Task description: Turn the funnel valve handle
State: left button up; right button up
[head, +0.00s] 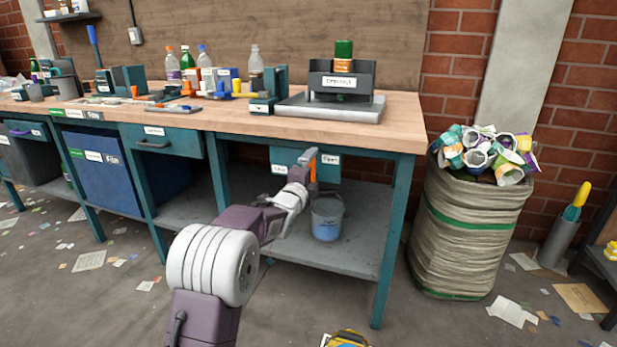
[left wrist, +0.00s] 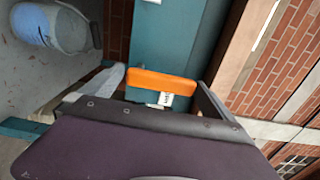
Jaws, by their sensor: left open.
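The orange valve handle (head: 313,164) stands upright in front of a teal panel (head: 285,156) under the bench top. White labels sit on the panel, one at each side. My left gripper (head: 304,168) is right at the handle, with its fingers apart. In the left wrist view the orange handle (left wrist: 160,86) lies across the gap between the fingers of my left gripper (left wrist: 155,97). I cannot tell whether either finger touches it. My right gripper is not in view.
A blue-grey bucket (head: 328,220) stands on the lower shelf (head: 350,255) below the panel. It also shows in the left wrist view (left wrist: 52,22). A teal bench leg (head: 392,245) is to the right. A full sack (head: 465,230) stands beyond it.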

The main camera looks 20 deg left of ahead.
pick_arm(q)
jog(key=s+p, duration=0.2)
jog(key=s, duration=0.6)
jog(key=shift+s+a+p, duration=0.15)
jog(key=shift+s+p, duration=0.1)
jog(key=shift+p, duration=0.05)
